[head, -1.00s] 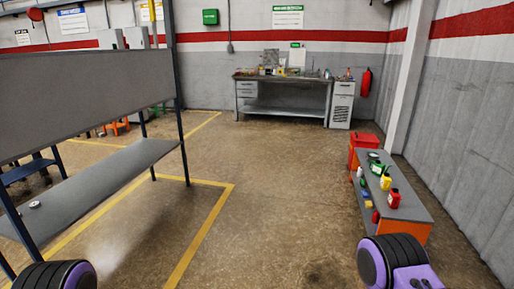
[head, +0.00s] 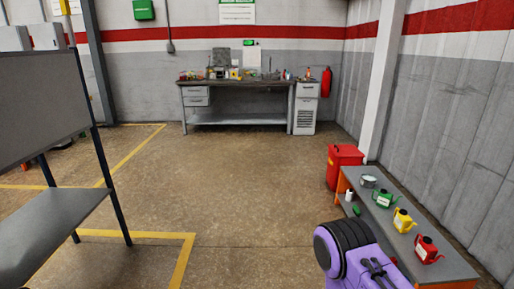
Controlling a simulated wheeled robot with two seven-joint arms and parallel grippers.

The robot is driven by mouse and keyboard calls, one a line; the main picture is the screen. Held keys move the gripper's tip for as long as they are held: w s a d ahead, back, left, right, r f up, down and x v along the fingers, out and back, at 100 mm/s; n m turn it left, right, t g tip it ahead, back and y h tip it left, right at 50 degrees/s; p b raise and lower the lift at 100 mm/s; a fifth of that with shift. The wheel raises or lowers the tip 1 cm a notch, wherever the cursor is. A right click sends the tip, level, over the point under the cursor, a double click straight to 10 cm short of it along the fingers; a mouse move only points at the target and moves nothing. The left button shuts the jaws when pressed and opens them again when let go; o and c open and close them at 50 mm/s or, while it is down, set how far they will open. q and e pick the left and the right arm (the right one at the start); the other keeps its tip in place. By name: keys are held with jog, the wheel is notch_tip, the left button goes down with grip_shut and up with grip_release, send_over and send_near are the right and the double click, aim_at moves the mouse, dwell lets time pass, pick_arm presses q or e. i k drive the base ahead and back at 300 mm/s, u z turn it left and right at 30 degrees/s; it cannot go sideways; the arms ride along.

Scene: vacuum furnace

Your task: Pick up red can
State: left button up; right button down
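The red can (head: 427,249) stands at the near right end of a low grey-topped bench (head: 451,270) in the head view. It is a small jug with a spout and a pale label. A yellow can (head: 403,221) and a green can (head: 384,198) of the same kind stand in a row behind it. A purple and black link of my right arm shows at the bottom, left of the red can. Neither of my grippers is in view.
A round tin (head: 368,181) sits at the bench's far end, with a red bin (head: 344,165) beyond. A grey wall runs close along the right. A workbench (head: 245,87) stands at the back, and a rack (head: 45,235) at left. The middle floor is clear.

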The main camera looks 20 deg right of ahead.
aim_at(426, 252)
jog(key=z, duration=0.45)
jog(key=i, duration=0.95)
jog(key=z, duration=1.75)
jog(key=i, duration=0.95)
jog(key=z, duration=0.8)
jog(key=i, duration=0.45)
jog(key=u, duration=0.1)
